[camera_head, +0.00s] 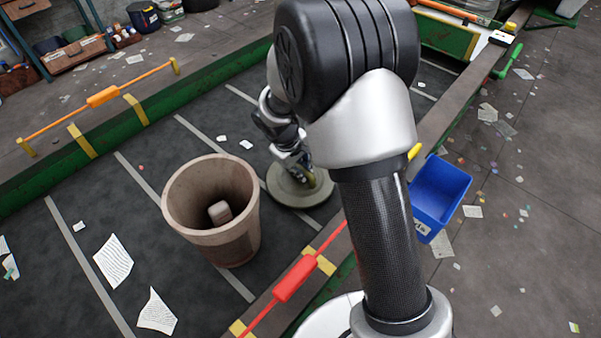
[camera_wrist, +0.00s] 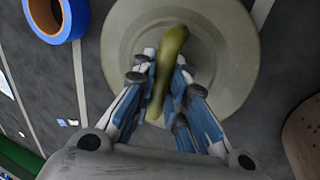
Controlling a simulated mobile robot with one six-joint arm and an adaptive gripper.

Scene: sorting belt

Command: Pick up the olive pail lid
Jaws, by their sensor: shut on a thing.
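The olive pail lid (camera_head: 284,191) is a round, flat, grey-olive disc over the dark belt, just right of a brown pail. In the wrist view the lid (camera_wrist: 222,45) shows from above, with a yellow-green olive bar (camera_wrist: 172,60) across its middle that looks like its handle. My gripper (camera_head: 303,172) is over the lid, and in the wrist view my gripper (camera_wrist: 165,75) has its fingers closed on either side of the bar. I cannot tell whether the lid rests on the belt or is slightly raised.
The open brown pail (camera_head: 240,235) stands on the belt, a pale block (camera_head: 220,212) inside it. A blue tape roll (camera_wrist: 54,30) lies near the lid in the wrist view. A blue bin (camera_head: 440,190) stands beyond the belt's right rail. Paper scraps litter the belt.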

